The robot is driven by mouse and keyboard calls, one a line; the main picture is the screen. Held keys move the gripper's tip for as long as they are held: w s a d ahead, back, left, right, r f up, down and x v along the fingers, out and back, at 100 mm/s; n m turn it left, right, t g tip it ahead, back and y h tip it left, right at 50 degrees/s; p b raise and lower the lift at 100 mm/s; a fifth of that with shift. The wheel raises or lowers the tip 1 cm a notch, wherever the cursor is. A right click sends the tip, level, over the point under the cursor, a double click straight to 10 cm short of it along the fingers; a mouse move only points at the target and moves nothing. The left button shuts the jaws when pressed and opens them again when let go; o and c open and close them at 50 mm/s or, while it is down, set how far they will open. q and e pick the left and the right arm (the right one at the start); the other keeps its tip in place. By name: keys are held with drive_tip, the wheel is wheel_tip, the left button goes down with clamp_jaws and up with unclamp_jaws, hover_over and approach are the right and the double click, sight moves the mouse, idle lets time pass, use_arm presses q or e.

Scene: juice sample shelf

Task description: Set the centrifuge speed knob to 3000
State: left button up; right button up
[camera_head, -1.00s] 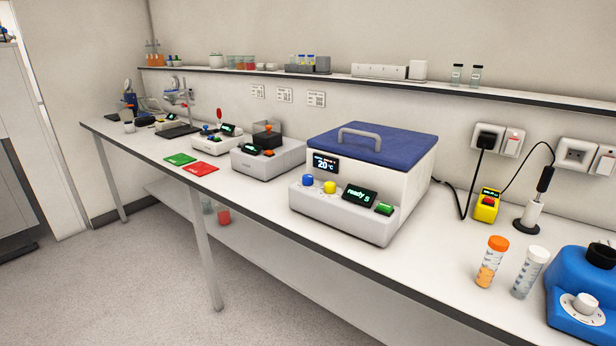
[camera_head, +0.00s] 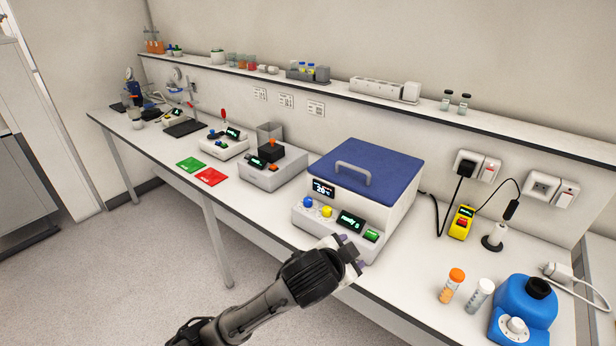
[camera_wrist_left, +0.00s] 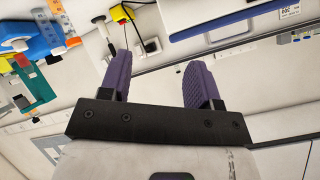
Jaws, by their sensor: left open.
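The centrifuge (camera_head: 362,190) is a white box with a blue lid and grey handle on the bench. Its sloped front panel carries a blue knob (camera_head: 308,202), a yellow knob (camera_head: 326,211), a lit display (camera_head: 351,220) and a green button (camera_head: 371,236). A second display (camera_head: 323,188) above them seems to read 26 degrees. No speed figure is legible. My left gripper (camera_head: 355,257) is in front of the panel's right end, below the green button, apart from both knobs. In the left wrist view its two purple fingers (camera_wrist_left: 159,82) are spread with nothing between them. My right gripper is not in view.
An orange-capped tube (camera_head: 452,286), a white-capped tube (camera_head: 479,295) and a blue device with a white dial (camera_head: 522,315) stand to the right. Another machine (camera_head: 272,168) stands left of the centrifuge. A shelf (camera_head: 440,110) runs along the wall behind.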

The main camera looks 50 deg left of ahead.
use_arm(q)
drive_tip(key=w+a+r+y+p, duration=0.1)
drive_tip(key=w+a+r+p, duration=0.25)
drive_tip(key=r, duration=0.25)
drive_tip(key=w+a+r+n+g+p, duration=0.1)
drive_tip(key=w+a+r+p, duration=0.1)
drive_tip(key=a+r, duration=0.3)
drive_tip(key=w+a+r+y+p, duration=0.1)
drive_tip(key=w+a+r+p, duration=0.15)
drive_tip(key=r, duration=0.45)
drive_tip(key=n+g+h, duration=0.3)
drive_tip(key=n+g, duration=0.4)
drive_tip(key=n, duration=0.3)
hover_over(308, 200)
drive_tip(key=s+d, duration=0.3)
drive_tip(key=s, duration=0.1)
drive_tip(key=shift+f, duration=7.6)
drive_tip(key=x, duration=0.3)
drive_tip(key=b+x, duration=0.1)
drive_tip(key=x, duration=0.6)
drive_tip(key=shift+a+f, duration=0.35)
drive_tip(key=shift+w+a+f+y+b, duration=0.1)
drive_tip(key=shift+w+f+y+b, duration=0.15)
drive_tip(key=shift+f, duration=0.25)
drive_tip(key=shift+w+a+f+y+b, duration=0.1)
drive_tip(key=shift+w+a+f+b, duration=0.05)
drive_tip(key=shift+f+b, duration=0.25)
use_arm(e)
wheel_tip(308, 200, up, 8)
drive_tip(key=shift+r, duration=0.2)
